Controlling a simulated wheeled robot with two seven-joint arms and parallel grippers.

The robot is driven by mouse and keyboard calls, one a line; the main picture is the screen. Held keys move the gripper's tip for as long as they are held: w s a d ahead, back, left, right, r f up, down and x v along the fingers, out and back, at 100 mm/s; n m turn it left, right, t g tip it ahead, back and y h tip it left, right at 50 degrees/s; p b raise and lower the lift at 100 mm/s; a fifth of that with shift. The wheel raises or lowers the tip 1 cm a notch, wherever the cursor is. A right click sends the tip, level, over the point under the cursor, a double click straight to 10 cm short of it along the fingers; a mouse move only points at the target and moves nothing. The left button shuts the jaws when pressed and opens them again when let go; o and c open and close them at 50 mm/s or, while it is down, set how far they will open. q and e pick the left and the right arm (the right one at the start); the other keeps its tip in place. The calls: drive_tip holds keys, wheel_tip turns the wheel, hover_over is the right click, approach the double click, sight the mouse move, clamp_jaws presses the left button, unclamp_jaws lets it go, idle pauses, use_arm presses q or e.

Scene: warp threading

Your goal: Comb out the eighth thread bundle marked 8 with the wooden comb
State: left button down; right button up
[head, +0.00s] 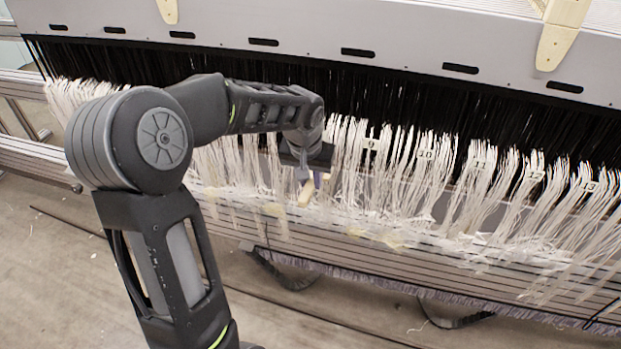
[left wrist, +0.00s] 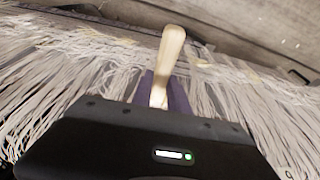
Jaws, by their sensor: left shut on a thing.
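My left gripper (head: 314,180) reaches into the row of white threads, just left of the bundle marked 9 (head: 370,144). It is shut on the wooden comb, whose pale handle (left wrist: 170,55) sticks out past the gripper body in the left wrist view. The comb's teeth are hidden, so I cannot tell whether they touch threads. The tag marked 8 is not visible; my left arm and gripper cover that part of the row. White strands (left wrist: 70,75) hang on both sides of the gripper. My right gripper is not in view.
Further tagged bundles (head: 478,163) continue to the right. Black warp threads (head: 400,105) hang behind, under a grey slotted beam (head: 310,35). A ribbed grey rail (head: 400,262) runs below the white ends. The floor (head: 50,270) in front is mostly clear.

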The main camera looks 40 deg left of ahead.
use_arm(q)
drive_tip(key=shift+b+x, duration=1.45)
drive_tip(key=shift+x, duration=0.2)
drive_tip(key=shift+s+d+f, duration=0.1)
drive_tip(key=shift+s, duration=0.1)
drive_tip(key=shift+f+b, duration=1.55)
drive_tip(key=shift+f, duration=0.25)
wheel_tip(320, 180, down, 4)
drive_tip(key=b, duration=0.3)
drive_tip(key=shift+r, duration=0.15)
drive_tip(key=b+x, duration=0.2)
drive_tip(key=x, duration=0.1)
drive_tip(key=shift+s+f+b, duration=0.15)
drive_tip(key=shift+f+b, duration=0.1)
drive_tip(key=shift+b, duration=0.1)
